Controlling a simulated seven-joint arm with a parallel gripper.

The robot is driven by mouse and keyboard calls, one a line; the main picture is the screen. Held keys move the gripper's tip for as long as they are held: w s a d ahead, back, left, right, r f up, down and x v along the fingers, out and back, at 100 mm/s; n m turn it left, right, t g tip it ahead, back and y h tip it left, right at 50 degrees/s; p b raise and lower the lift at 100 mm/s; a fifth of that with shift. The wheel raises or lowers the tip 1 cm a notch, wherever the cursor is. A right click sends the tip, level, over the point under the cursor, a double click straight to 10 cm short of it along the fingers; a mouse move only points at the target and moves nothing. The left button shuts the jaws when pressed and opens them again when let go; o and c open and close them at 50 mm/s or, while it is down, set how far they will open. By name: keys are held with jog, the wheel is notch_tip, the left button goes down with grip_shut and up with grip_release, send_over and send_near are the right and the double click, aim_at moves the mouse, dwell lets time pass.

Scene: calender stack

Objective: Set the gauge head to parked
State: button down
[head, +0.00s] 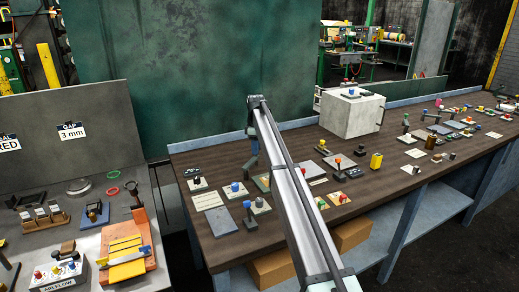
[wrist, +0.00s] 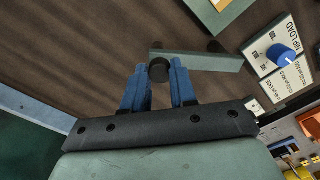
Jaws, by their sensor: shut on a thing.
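In the wrist view my gripper (wrist: 158,72) has its two blue fingers on either side of a round black knob (wrist: 158,69) and is shut on it. The knob sits at the left end of a flat grey-green bar (wrist: 210,62), which reaches to the right over the brown bench top. No label shows on the bar, so I cannot tell whether it is the gauge head or which setting it is in. In the head view my gripper (head: 250,164) is low over the left part of the bench, and the knob is not clear there.
A plate marked NIP LOAD with a blue knob (wrist: 284,57) lies right of the bar. The brown bench (head: 230,141) carries several other controls and a grey box (head: 350,115). A separate grey stand (head: 85,120) with an orange device (head: 127,245) is at left.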

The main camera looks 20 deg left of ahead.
jog(key=shift+a+n, duration=0.55)
jog(key=shift+n, duration=0.05)
jog(key=c, duration=0.9)
grip_release()
notch_tip(320, 180, up, 14)
jog(key=shift+f, duration=0.1)
